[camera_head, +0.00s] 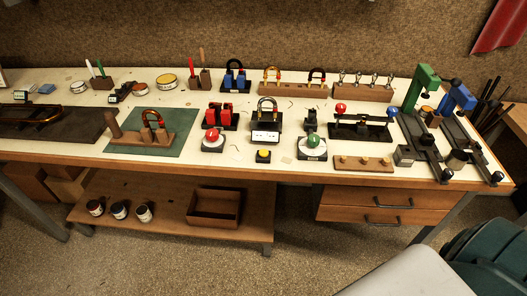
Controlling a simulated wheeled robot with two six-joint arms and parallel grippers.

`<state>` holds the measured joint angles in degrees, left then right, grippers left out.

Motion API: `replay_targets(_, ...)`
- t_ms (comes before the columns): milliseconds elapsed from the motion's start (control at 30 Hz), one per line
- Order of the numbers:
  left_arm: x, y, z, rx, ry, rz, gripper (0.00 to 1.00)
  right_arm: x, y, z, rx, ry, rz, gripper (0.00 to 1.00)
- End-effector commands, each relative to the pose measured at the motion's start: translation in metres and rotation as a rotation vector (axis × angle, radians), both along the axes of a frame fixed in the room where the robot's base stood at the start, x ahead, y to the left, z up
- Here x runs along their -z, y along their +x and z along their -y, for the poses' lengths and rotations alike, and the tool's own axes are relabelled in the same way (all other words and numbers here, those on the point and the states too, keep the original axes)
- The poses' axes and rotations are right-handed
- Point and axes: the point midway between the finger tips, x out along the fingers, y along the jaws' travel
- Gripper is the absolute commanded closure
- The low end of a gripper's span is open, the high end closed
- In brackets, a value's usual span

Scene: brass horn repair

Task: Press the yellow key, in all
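The yellow key (263,154) is a small yellow cap on a low dark block near the front edge of the workbench, about mid-bench. Nothing covers it. I cannot tell from this view whether it is pressed down. Neither of my grippers is in view, so nothing of mine shows near the key.
A red round knob (212,134) stands left of the key and a green one (313,141) right of it. A black stand with a white label (265,137) is just behind. A wooden peg strip (362,164) lies to the right.

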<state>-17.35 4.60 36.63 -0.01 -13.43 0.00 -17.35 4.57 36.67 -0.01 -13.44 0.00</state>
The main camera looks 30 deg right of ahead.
Motion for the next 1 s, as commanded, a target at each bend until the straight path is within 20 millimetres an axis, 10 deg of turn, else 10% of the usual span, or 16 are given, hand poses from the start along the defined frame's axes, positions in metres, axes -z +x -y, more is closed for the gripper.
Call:
replay_targets(200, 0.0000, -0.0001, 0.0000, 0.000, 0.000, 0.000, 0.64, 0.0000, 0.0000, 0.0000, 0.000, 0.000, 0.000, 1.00)
replay_targets(1000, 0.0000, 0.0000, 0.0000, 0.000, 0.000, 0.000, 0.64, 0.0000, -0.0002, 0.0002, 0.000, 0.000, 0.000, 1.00)
